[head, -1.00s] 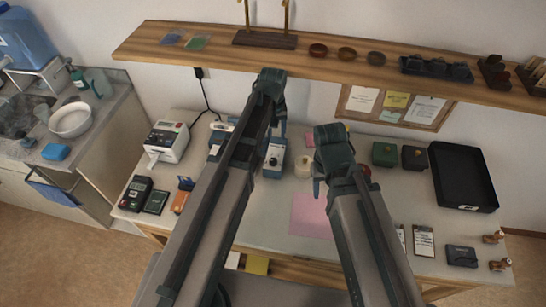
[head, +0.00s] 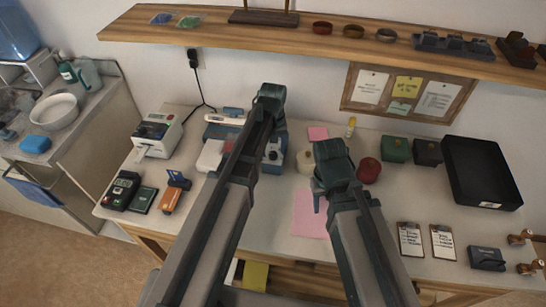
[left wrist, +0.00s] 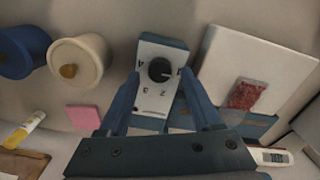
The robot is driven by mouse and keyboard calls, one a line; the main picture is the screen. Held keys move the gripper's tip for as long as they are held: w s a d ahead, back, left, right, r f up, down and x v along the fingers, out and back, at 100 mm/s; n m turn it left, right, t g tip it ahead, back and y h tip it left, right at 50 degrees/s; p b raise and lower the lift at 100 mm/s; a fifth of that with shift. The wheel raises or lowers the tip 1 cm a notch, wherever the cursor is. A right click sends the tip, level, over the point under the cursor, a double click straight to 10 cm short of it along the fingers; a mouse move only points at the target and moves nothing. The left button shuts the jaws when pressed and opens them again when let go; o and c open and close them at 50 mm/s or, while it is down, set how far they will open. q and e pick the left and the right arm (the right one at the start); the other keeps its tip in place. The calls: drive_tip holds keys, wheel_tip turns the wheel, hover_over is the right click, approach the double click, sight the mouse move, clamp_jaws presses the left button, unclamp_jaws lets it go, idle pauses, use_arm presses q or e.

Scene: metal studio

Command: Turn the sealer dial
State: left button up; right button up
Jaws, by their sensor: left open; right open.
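The sealer (head: 273,158) stands on the table, blue with a pale front panel, partly hidden behind my left arm. In the left wrist view its pale panel shows a round black dial (left wrist: 160,69) with printed numbers around it. The dial's pale mark appears to point right, towards the 1. My left gripper (left wrist: 159,76) is open, its blue fingers on either side of the panel, with the dial between them. I cannot tell if they touch it. In the head view my left fingertips are hidden. My right gripper (head: 325,185) is open and empty above the table.
A white slab with a red packet (left wrist: 243,94) lies beside the panel. A cream lidded jar (left wrist: 80,62) and a blue jar (left wrist: 22,52) stand on the other side. A label printer (head: 157,136) and a black tray (head: 481,172) flank the table. A wooden shelf (head: 220,35) crosses above.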

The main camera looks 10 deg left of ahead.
use_arm(q)
drive_tip(key=shift+f, duration=0.45)
use_arm(e)
drive_tip(key=shift+f, duration=0.45)
use_arm(q)
clamp_jaws()
drive_tip(key=shift+m, duration=0.3)
drive_tip(key=m, duration=0.5)
drive_tip(key=shift+d+m, duration=0.1)
drive_tip(key=shift+m, duration=0.2)
drive_tip(key=m, duration=0.5)
drive_tip(key=shift+m, duration=0.4)
